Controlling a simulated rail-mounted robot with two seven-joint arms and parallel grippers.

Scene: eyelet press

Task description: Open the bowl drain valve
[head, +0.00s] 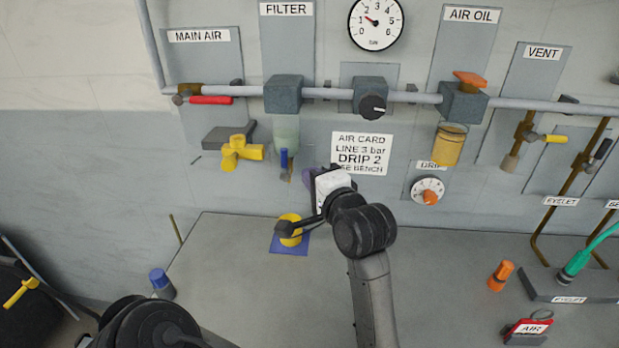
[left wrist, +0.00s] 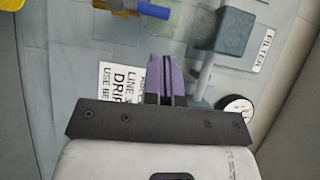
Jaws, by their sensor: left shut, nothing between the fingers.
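The filter (head: 284,94) sits on the wall pipe with a pale green bowl (head: 286,134) below it. The drain valve's blue lever (head: 284,160) hangs below the bowl, pointing roughly up and down. In the left wrist view the blue lever (left wrist: 154,10) extends from a brass valve body (left wrist: 118,5). My left gripper (head: 308,177) is shut and empty, its purple fingers just right of and slightly below the lever. In the left wrist view the closed fingers (left wrist: 165,60) are apart from the lever in the picture. My right gripper is not in view.
An air card (head: 361,153) is on the wall right of the gripper. A yellow cup (head: 291,229) stands on a blue square on the bench (head: 230,275). A yellow valve (head: 240,152) is left of the drain. The red main air lever (head: 211,100) is higher left.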

